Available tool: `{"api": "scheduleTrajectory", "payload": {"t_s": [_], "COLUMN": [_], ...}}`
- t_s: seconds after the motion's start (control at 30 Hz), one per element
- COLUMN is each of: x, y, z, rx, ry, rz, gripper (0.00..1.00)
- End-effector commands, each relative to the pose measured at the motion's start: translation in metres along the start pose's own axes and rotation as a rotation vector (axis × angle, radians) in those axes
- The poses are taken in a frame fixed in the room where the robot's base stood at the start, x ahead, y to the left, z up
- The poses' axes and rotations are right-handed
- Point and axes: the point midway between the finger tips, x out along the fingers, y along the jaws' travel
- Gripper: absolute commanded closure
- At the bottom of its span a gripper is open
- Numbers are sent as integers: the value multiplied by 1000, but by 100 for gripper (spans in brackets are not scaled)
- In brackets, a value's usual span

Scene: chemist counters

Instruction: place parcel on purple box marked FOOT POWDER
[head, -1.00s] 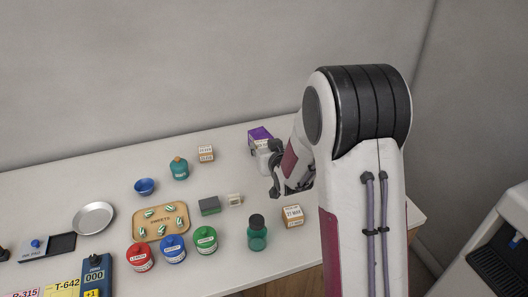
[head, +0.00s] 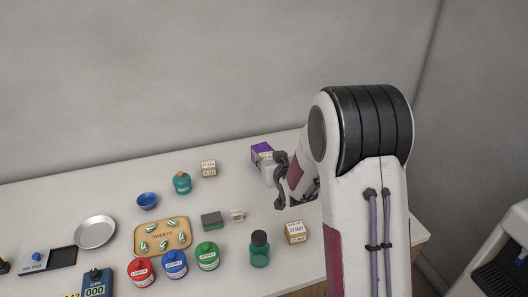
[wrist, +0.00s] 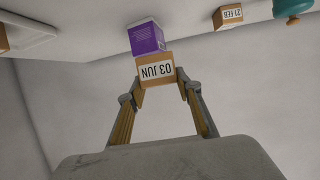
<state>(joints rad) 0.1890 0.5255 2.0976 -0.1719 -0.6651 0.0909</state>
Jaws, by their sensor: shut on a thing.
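My gripper (wrist: 158,86) is shut on a brown cardboard parcel (wrist: 154,72) whose white label reads 03 JUN upside down in the wrist view. The purple box (wrist: 146,38) is just past the parcel there, overlapped by it; I cannot tell whether they touch. In the head view the purple box (head: 262,149) stands at the counter's back right. My gripper (head: 275,178) is close in front of it, slightly right, and hides part of it. The held parcel is hard to make out in the head view. The FOOT POWDER lettering is not readable.
A 21 FEB carton (wrist: 230,14) and a teal bottle (wrist: 292,6) show in the wrist view. A brown carton (head: 296,232) and green bottle (head: 260,250) stand in front of my arm. A sweets tray (head: 140,234) and jars are left.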

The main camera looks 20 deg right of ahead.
Motion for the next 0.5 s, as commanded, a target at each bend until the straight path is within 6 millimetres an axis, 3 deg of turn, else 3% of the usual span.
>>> {"api": "scheduleTrajectory", "payload": {"t_s": [0.5], "x": [53], "y": [2], "z": [-60], "rx": [-40], "ry": [2], "rz": [-93], "gripper": [89]}}
